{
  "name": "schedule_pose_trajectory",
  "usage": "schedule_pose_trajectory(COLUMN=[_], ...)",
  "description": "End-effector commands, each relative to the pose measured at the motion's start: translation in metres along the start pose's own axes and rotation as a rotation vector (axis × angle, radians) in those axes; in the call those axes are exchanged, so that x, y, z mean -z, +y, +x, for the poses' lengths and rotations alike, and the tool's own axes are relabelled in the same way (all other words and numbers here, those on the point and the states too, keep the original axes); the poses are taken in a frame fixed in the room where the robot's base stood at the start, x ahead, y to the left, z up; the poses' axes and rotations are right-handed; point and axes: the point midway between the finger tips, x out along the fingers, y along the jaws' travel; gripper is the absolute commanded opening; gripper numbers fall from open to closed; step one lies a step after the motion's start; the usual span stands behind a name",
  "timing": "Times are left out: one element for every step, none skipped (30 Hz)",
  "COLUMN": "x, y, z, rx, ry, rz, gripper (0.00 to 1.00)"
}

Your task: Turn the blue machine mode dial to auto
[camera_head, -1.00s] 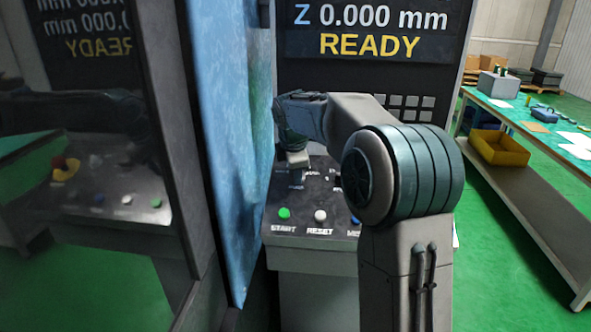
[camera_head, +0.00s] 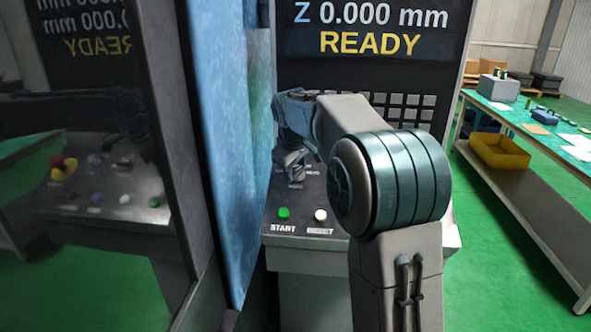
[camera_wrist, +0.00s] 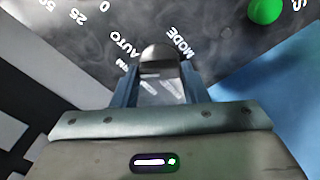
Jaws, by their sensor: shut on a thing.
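A green START button (camera_head: 284,213) and a white RESET button (camera_head: 320,215) sit at the panel's front. A bluish translucent door (camera_head: 228,140) stands close on the left. The READY screen (camera_head: 370,30) is behind. A green-topped bench (camera_head: 545,125) is at right.

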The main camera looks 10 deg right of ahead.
Motion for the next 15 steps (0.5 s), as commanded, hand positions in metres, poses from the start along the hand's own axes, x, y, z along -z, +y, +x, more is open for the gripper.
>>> schedule_pose_trajectory(x=[0.0002,0.0002,0.0005,0.0005,0.0005,0.0003,0.0002,0.0001,0.0001,0.0001,0.0001,0.0001,0.0001,0.0001,0.0001], y=[-0.0007,-0.0008,-0.0011,-0.0012,-0.0012,-0.0009,-0.0008,-0.0008,-0.0008,-0.0008,-0.0008,-0.0008,-0.0008,-0.0008,-0.0009], z=[0.0008,0.0008,0.0008,0.0008,0.0009,0.0009,0.0009,0.0010,0.0009,0.0009,0.0009,0.0009,0.0009,0.0008,0.0008], rx=[0.000,0.000,0.000,-0.001,-0.001,-0.002,-0.002,-0.003,-0.003,-0.003,-0.003,-0.004,-0.004,-0.004,-0.004], ry=[0.001,0.001,0.002,0.002,0.001,0.001,0.001,0.001,0.000,0.000,0.000,0.000,0.000,0.000,0.000], rz=[0.042,0.071,0.107,0.135,0.162,0.197,0.223,0.247,0.279,0.303,0.325,0.353,0.373,0.393,0.416], gripper=[0.17,0.17,0.17,0.17,0.17,0.17,0.17,0.17,0.17,0.17,0.17,0.17,0.17,0.17,0.17])
